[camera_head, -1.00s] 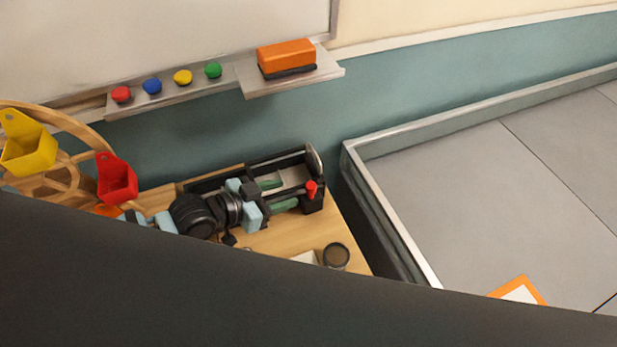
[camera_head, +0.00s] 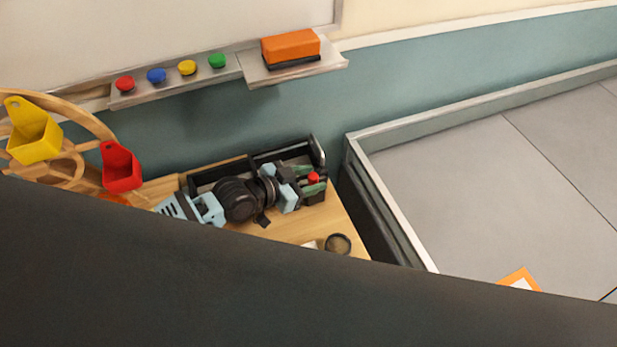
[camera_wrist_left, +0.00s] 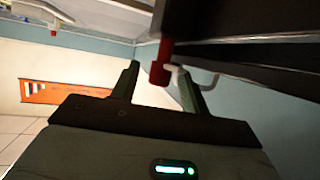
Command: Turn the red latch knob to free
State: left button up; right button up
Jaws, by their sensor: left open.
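The red latch knob (camera_head: 313,178) sits at the right end of a black frame (camera_head: 318,155) on the wooden table. In the left wrist view the red knob (camera_wrist_left: 160,72) hangs under a dark panel (camera_wrist_left: 250,25), with a pale bent bar (camera_wrist_left: 195,73) beside it. My left gripper (camera_head: 311,178) reaches in from the left. Its green fingers are apart at the knob, and in the left wrist view the knob lies between the fingers of my left gripper (camera_wrist_left: 158,78). I cannot tell whether either finger touches it. My right gripper is not in view.
A small round dark-rimmed dish (camera_head: 338,244) stands at the table's right front. A wooden wheel with a yellow bucket (camera_head: 33,131) and a red bucket (camera_head: 121,167) is at the left. A tray with coloured magnets and an orange eraser (camera_head: 290,47) is above. A low-walled grey floor area (camera_head: 490,190) lies right.

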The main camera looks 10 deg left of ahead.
pick_arm(q)
grip_shut()
jog(key=shift+s+d+r+n+t+y, duration=0.1)
jog(key=shift+d+r+n+t+y, duration=0.15)
jog(key=shift+n, duration=0.25)
jog(key=shift+f+n+t+y+p, duration=0.15)
jog(key=shift+n+t+y+p, duration=0.15)
jog(key=shift+n+t+y, duration=0.35)
jog(key=shift+n+y, duration=0.35)
jog(key=shift+y, duration=0.05)
jog(key=c, duration=1)
grip_release()
jog(key=shift+a, duration=0.1)
grip_release()
jog(key=shift+f, duration=0.1)
